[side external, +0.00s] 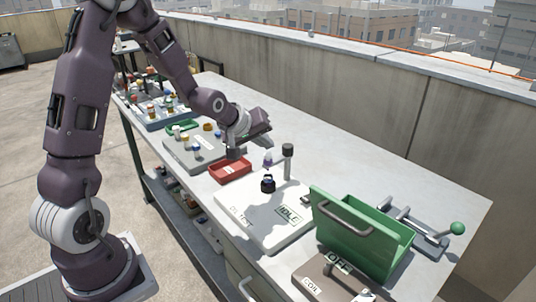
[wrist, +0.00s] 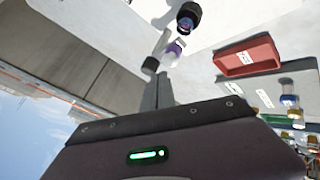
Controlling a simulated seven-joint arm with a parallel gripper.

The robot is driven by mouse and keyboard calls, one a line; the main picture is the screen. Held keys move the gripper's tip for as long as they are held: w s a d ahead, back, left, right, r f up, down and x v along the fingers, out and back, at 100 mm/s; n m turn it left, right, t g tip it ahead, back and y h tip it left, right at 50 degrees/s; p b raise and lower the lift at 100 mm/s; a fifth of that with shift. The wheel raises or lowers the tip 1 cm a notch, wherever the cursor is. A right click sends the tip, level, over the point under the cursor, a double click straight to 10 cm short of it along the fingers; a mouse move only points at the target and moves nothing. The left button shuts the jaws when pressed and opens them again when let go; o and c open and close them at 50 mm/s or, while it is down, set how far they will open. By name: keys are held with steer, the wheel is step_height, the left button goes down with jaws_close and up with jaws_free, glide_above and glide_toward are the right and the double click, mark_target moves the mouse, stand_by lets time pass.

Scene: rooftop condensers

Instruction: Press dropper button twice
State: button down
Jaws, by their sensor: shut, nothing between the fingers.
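The dropper (side external: 267,159) is a small purple-and-white piece held beside a grey post with a dark cap (side external: 288,150), on a white board (side external: 240,217) marked IDLE. A dark round vessel (side external: 268,184) stands below it. The dropper also shows in the wrist view (wrist: 173,49), between the dark-rimmed vessel (wrist: 187,17) and the dark cap (wrist: 150,65). My gripper (side external: 233,154) is shut and empty, above and behind the red tray, to the left of the dropper and apart from it. Its button cannot be made out clearly.
A red tray (side external: 231,178) lies left of the white board. A grey board with small bottles (side external: 180,157) is farther left. A green box (side external: 345,237) and a clamp with a green knob (side external: 457,228) stand at right. The table's back strip is clear.

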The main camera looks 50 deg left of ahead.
mark_target(266, 156)
steer(key=shift+r, duration=0.1)
steer(key=shift+r, duration=2.45)
stand_by(0.7)
step_height(266, 156, up, 4)
steer(key=shift+f, duration=0.1)
steer(key=shift+f, duration=0.1)
steer(key=shift+f, duration=4.35)
steer(key=shift+f, duration=0.4)
